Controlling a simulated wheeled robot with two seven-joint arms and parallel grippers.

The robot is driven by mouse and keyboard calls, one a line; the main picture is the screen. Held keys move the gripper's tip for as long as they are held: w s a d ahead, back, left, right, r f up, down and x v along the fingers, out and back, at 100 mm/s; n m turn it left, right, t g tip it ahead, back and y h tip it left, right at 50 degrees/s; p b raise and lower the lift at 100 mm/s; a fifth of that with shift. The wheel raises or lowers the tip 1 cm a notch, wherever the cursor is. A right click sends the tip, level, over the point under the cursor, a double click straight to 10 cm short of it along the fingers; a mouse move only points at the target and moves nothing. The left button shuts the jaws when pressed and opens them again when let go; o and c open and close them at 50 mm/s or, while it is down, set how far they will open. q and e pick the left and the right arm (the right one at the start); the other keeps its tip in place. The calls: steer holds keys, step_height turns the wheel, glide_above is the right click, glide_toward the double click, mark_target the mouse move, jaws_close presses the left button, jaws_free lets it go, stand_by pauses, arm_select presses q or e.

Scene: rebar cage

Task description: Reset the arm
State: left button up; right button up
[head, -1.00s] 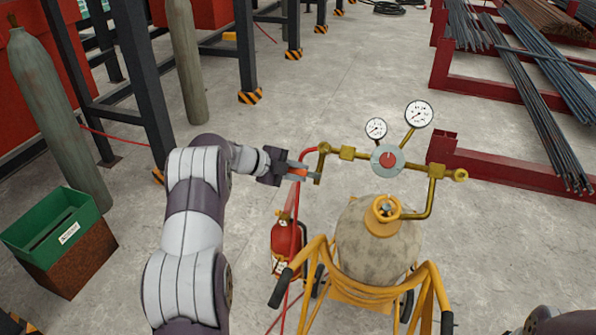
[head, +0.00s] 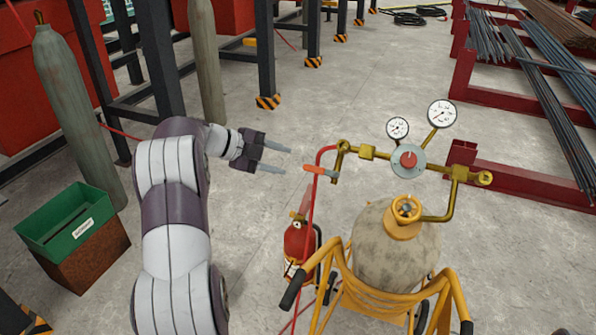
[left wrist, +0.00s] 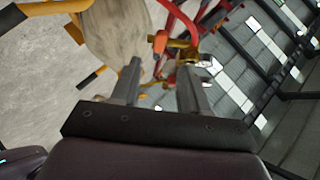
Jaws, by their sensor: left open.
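My left gripper (head: 280,159) is open and empty in the head view. Its fingers point right, a short gap left of the orange valve lever (head: 316,170) at the end of the brass pipe. The lever lies roughly level, beside a red hose (head: 313,205). In the left wrist view the open fingers (left wrist: 158,85) show, with the tank (left wrist: 115,35) and brass and red parts beyond them. The right gripper does not show.
A round tank (head: 385,250) on a yellow cart (head: 455,285) carries two gauges (head: 441,113) and a regulator (head: 408,160). A red extinguisher (head: 297,240) stands beside it. A green bin (head: 65,222) and grey cylinders (head: 75,110) are at left. Steel racks (head: 500,172) with rebar stand at right.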

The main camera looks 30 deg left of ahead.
arm_select(q)
steer(key=shift+s+a+r, duration=0.35)
